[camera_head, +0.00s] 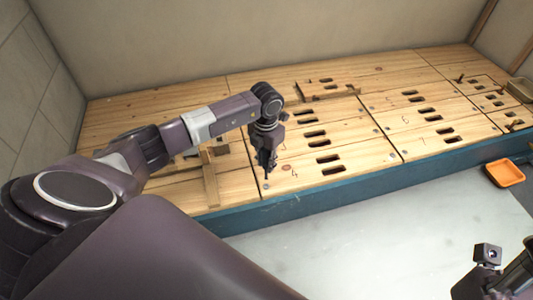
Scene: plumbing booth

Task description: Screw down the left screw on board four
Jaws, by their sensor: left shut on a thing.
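My left gripper (267,169) points down just above that end. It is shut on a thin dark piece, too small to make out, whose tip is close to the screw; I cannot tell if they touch. My right arm's end (489,256) shows at the lower right corner, cut off by the frame, and its fingers cannot be made out.
More numbered, slotted boards (430,115) cover the platform behind and to the right. A loose wooden piece (210,178) stands left of board four, and another (328,92) lies at the back. An orange tray (505,173) sits on the clear grey floor (380,240).

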